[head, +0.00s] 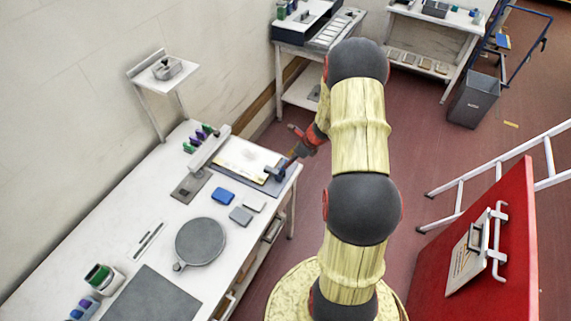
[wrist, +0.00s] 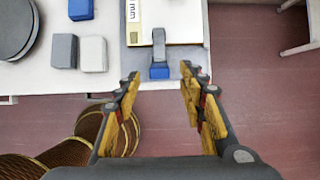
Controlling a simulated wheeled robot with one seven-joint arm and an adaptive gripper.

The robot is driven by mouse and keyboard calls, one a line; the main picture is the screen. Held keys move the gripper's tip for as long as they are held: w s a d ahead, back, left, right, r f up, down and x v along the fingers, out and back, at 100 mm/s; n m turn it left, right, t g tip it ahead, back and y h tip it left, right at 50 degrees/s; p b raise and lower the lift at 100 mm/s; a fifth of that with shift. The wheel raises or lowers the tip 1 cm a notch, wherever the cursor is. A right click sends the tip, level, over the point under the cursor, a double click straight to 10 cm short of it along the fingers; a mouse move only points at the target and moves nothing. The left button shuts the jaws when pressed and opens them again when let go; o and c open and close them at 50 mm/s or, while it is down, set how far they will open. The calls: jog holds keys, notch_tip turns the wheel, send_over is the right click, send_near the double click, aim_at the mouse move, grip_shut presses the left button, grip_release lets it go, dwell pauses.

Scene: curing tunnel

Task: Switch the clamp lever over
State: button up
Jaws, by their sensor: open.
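The clamp lever (wrist: 159,44) is a short grey bar with a blue block (wrist: 159,72) at its near end. It sits at the edge of a grey board (wrist: 135,62) carrying a white sheet (wrist: 180,22). In the head view the fingers are small and hard to make out.
The white worktable (head: 130,235) holds a round grey plate (head: 200,242), a blue block (head: 223,195), a grey block (head: 241,215) and a white block (head: 255,204). A red panel (head: 475,240) stands at right.

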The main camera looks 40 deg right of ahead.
jog(key=v, duration=0.5)
jog(key=shift+s+d+r, duration=0.1)
jog(key=shift+s+r, duration=0.05)
jog(key=shift+r, duration=0.1)
dwell(0.3)
jog(key=s+a+r+n+b, duration=0.4)
jog(key=s+a+n+b, duration=0.3)
jog(key=a+n, duration=0.3)
jog(key=s+a+r+n+h+b, duration=0.1)
jog(key=s+a+r+n+b, duration=0.4)
jog(key=a+n, duration=0.5)
jog(key=s+a+r+n+h+b, duration=0.1)
jog(key=s+a+r+n+b, duration=0.3)
jog(key=s+a+n+b, duration=0.4)
jog(key=s+a+n, duration=0.1)
jog(key=a+n, duration=0.2)
jog(key=shift+r+n+t+b, duration=0.15)
jog(key=shift+n+t+b, duration=0.15)
